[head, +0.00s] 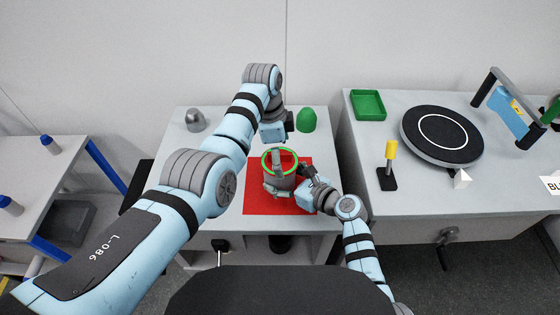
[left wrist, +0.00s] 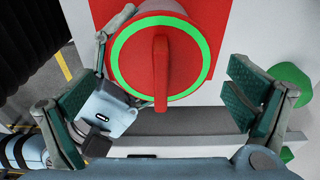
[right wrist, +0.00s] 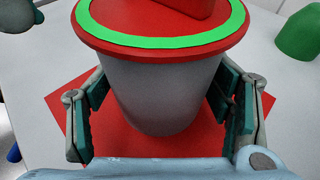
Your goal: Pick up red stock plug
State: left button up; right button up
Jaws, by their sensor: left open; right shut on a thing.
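The red stock plug (left wrist: 135,62) is a round red disc with a raised bar handle (left wrist: 160,75), ringed in bright green. It sits in the top of a tapered grey pot (right wrist: 160,95) with a red rim, which stands on a red mat (head: 256,204). My left gripper (left wrist: 168,80) is open above the plug, its fingers wide apart on either side of the handle and not visibly touching it. It also shows in the head view (head: 277,165), partly covering the plug. My right gripper (right wrist: 163,112) is shut on the grey pot's sides; it comes in from the right in the head view (head: 299,180).
A grey dome (head: 195,120) and a green dome (head: 307,120) stand at the table's back. On the right table are a green tray (head: 368,104), a black turntable (head: 441,135) and a yellow-topped post (head: 390,150). The small table's front left is clear.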

pick_arm(q)
jog(key=c, duration=1)
pick_arm(e)
jog(key=shift+s+f, duration=0.1)
jog(key=shift+f, duration=0.05)
pick_arm(q)
jog(key=shift+s+f, duration=0.15)
jog(key=shift+s, duration=0.15)
grip_shut()
pick_arm(e)
jog(key=shift+d, duration=0.1)
pick_arm(q)
jog(key=shift+a, duration=0.1)
pick_arm(e)
jog(key=shift+r, duration=0.25)
